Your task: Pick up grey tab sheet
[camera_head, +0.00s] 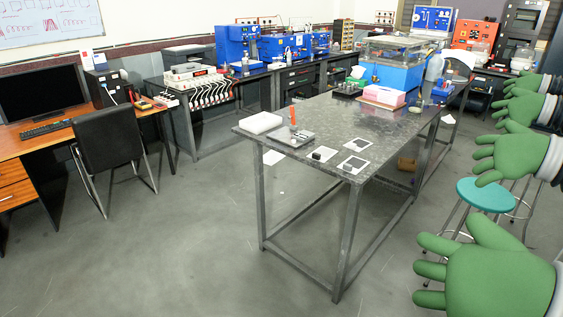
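My gripper is not in view. On the near end of the speckled grey table (393,118) lie several small flat pieces. A white sheet with a small dark block (318,155) lies near the front edge. A white sheet with a dark patch (353,165) lies to its right, and another pale sheet with a dark patch (357,144) lies behind. A grey plate (283,140) with small parts and an upright orange-handled tool (292,115) is to the left. I cannot tell which piece is the grey tab sheet.
A white block (260,122) sits at the table's left corner. A pink box (384,96) and blue machine (392,70) stand farther back. Green gloves (488,277) jut in from the right, near a teal stool (486,194). A black chair (110,140) stands left; floor between is open.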

